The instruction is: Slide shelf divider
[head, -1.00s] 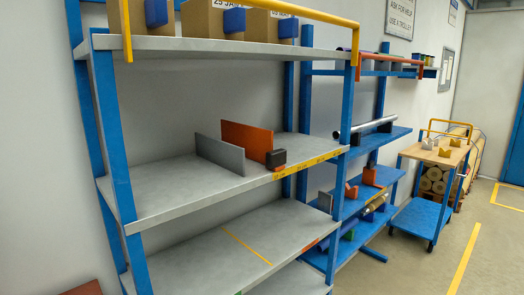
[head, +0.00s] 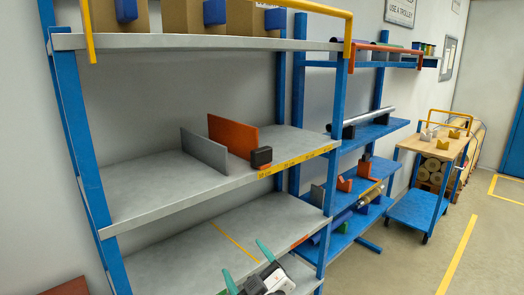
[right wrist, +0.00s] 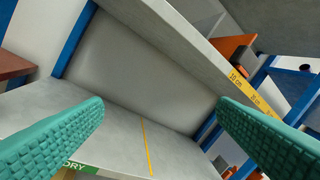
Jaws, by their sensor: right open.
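An orange divider (head: 232,135) with a black block (head: 261,156) at its front end stands upright on the middle shelf (head: 150,190). A grey divider (head: 205,149) stands upright just left of it. A yellow scale strip (head: 300,158) runs along the shelf's front edge by the block. My right gripper (head: 246,277), with teal fingers, is open and empty at the bottom of the head view, in front of and below the middle shelf. In the right wrist view its fingers (right wrist: 160,125) are wide apart, and the orange divider (right wrist: 232,48) shows at the upper right. My left gripper is not in view.
The lower shelf (head: 190,245) is bare except for a yellow line (head: 235,242). Boxes (head: 185,16) and a yellow rail (head: 225,8) are on the top shelf. Blue uprights (head: 335,130) frame the rack. A blue trolley (head: 415,210) stands at the right.

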